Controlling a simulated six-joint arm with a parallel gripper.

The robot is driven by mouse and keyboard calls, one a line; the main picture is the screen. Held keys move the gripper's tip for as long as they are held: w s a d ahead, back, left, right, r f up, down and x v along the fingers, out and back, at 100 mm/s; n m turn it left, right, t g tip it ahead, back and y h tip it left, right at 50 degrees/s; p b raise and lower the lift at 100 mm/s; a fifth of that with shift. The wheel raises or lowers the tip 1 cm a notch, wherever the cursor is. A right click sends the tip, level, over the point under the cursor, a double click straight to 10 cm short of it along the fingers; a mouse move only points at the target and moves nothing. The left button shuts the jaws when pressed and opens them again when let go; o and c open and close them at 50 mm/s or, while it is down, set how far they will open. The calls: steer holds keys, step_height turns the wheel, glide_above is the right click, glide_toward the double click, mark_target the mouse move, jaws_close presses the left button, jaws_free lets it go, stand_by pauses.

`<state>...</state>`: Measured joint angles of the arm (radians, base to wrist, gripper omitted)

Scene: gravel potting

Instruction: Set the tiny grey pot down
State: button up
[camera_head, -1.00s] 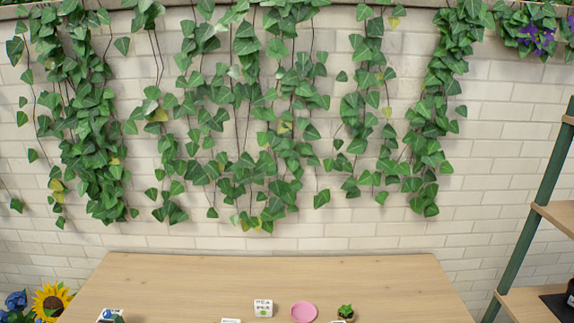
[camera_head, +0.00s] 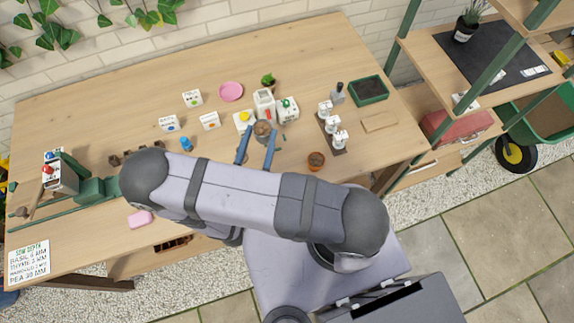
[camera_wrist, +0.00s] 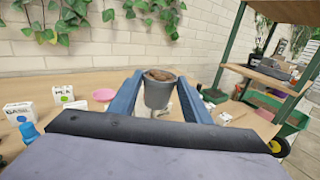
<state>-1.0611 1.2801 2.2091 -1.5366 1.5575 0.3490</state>
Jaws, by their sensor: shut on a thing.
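The tiny grey pot (camera_head: 263,133) is filled with brown material. It is upright between the two blue fingers of my gripper (camera_head: 259,141), over the middle of the wooden table. In the wrist view the grey pot (camera_wrist: 158,96) sits between the fingertips of my gripper (camera_wrist: 160,82), which are shut on it. Whether its base touches the table cannot be told.
A pink saucer (camera_head: 231,91), a small green plant (camera_head: 268,79) and white boxes (camera_head: 288,108) stand near the pot. A brown pot (camera_head: 316,160) and bottles on a dark tray (camera_head: 340,150) are to the right. The table's back left is clear.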

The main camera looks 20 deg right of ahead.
steer(key=s+d+f+y+b, duration=0.1)
steer(key=s+d+f, duration=0.4)
steer(key=s+f, duration=0.1)
steer(key=shift+s+f+n+t, duration=0.3)
steer(key=shift+s+f+n, duration=0.1)
steer(key=shift+f, duration=0.1)
steer(key=shift+f, duration=0.15)
step_height(320, 180, down, 9)
steer(key=b, duration=0.8)
steer(key=shift+f, duration=0.15)
steer(key=shift+f, duration=0.1)
steer(key=shift+f+b, duration=0.15)
steer(key=shift+b, duration=0.25)
steer(key=o, duration=1.1)
